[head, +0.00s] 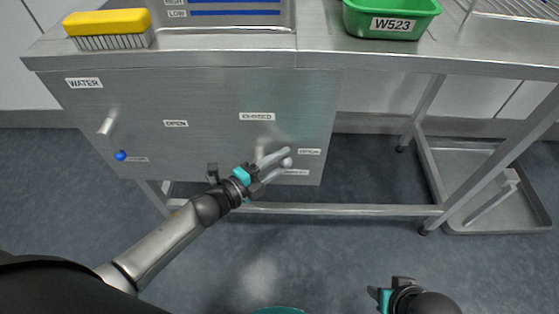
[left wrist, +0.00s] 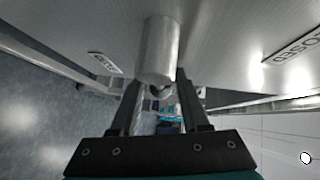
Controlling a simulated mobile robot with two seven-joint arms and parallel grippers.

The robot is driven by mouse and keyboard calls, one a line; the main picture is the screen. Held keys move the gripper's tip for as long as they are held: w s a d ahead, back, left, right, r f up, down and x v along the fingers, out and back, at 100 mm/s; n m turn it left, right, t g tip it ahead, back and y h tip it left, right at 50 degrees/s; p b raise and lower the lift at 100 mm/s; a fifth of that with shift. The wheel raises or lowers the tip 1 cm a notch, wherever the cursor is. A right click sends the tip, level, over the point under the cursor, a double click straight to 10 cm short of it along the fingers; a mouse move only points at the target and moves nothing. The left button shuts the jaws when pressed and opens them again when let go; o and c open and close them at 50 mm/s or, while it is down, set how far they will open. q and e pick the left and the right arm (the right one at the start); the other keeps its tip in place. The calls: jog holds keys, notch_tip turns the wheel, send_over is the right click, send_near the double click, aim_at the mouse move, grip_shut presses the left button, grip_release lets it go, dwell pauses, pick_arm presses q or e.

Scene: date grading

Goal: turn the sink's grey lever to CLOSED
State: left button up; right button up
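The grey lever (head: 287,162) is on the right part of the sink's steel front panel. Its round end is beside the OPEN label (head: 309,151); the CLOSED label (head: 257,116) is above it. My left gripper (head: 281,159) is at the lever, its fingers open on either side of the end. In the left wrist view a thick grey cylinder of the lever (left wrist: 158,52) stands out from the panel, between and beyond the open fingers (left wrist: 160,92). I see no clear grip on it. My right gripper (head: 381,298) is low in the head view, its fingers mostly hidden.
A blue-knobbed lever (head: 120,155) is at the panel's left, under the WATER label (head: 84,83). A yellow brush (head: 108,22) and a green W523 bin (head: 390,20) are on the steel counter (head: 320,45).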

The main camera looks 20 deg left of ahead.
pick_arm(q)
grip_shut()
dwell(1.1)
